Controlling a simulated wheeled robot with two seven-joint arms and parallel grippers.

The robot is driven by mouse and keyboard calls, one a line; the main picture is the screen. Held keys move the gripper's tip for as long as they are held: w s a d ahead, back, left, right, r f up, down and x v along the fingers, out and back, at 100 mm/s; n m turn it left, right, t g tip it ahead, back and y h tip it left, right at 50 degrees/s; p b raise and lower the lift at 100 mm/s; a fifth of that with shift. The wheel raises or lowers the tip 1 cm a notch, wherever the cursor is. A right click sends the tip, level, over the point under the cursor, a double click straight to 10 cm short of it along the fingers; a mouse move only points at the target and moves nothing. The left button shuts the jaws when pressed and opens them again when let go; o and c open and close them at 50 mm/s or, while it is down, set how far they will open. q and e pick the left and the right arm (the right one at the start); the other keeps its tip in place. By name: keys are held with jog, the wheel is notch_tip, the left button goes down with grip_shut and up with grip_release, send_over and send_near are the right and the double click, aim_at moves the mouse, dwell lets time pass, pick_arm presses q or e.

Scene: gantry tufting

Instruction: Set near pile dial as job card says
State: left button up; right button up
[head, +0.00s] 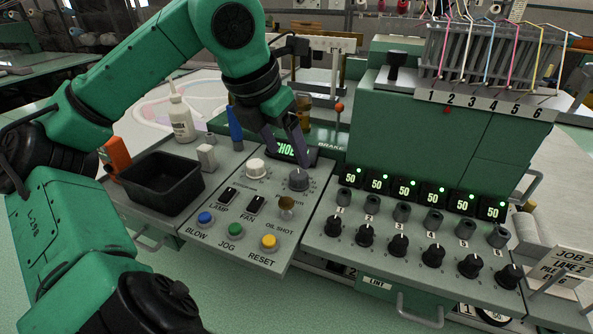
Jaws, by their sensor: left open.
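The job card (565,268) stands at the right edge, partly cut off. I read "JOB 2", "LANE 2" and "PILE" on it; the rest is unclear. The right-hand panel has a near row of black pointer knobs, with the lane 2 knob (365,235) second from left, and a row of small grey knobs, including one (372,211) marked 2, behind it. Lit displays above read 50, including the second display (376,184). No label visibly says pile. My right gripper is not in view.
The left panel holds a white knob (256,168), LAMP and FAN switches, and blue, green and yellow (269,242) buttons. A green numbered yarn housing (430,135) rises behind the displays.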

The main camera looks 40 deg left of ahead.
aim_at(298, 174)
pick_arm(q)
jog(key=x, duration=0.7)
jog(key=shift+w+a, duration=0.3)
jog(key=shift+a, duration=0.05)
jog(key=shift+w+f, duration=0.1)
jog(key=shift+f, duration=0.3)
jog(key=shift+d+f, duration=0.1)
jog(key=shift+f, duration=0.05)
grip_shut()
jog(key=shift+w, duration=0.1)
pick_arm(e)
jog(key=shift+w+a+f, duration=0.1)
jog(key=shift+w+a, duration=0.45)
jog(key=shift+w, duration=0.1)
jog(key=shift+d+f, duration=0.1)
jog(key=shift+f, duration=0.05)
